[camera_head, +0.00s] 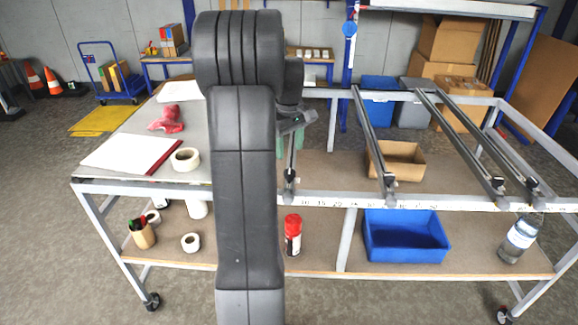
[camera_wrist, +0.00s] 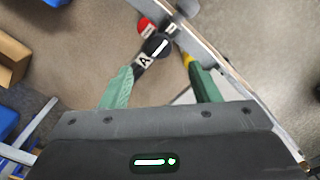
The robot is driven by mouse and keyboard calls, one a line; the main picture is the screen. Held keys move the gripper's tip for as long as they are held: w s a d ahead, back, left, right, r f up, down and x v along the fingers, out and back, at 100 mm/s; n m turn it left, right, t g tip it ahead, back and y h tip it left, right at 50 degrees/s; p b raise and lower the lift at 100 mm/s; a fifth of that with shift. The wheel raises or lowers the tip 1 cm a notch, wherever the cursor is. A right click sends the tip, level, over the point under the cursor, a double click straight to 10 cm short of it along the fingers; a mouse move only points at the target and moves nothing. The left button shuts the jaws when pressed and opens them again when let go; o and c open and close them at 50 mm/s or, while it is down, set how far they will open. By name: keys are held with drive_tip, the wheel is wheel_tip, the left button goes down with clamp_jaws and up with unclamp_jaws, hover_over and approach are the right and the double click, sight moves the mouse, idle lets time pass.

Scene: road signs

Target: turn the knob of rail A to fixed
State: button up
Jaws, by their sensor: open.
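Rail A (camera_head: 291,163) is the leftmost of several rails on the frame table, its near end at the front beam. In the wrist view its white label A (camera_wrist: 145,62) lies just below a round black knob (camera_wrist: 158,45) with a white line slanting up to the right. In the head view my gripper (camera_head: 291,140) is partly hidden by my arm.
More rails (camera_head: 372,140) stand to the right. A cardboard box (camera_head: 397,160) lies between rails, and a blue bin (camera_head: 405,238) is on the lower shelf. A red-capped can (camera_head: 293,235) stands below rail A. The left tabletop holds papers and a tape roll (camera_head: 185,159).

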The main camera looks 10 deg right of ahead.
sight(289, 171)
wheel_tip(289, 171, down, 8)
drive_tip(key=shift+f+p, duration=0.1)
drive_tip(key=shift+p, duration=0.25)
drive_tip(key=shift+c, duration=0.3)
drive_tip(key=c, duration=0.9)
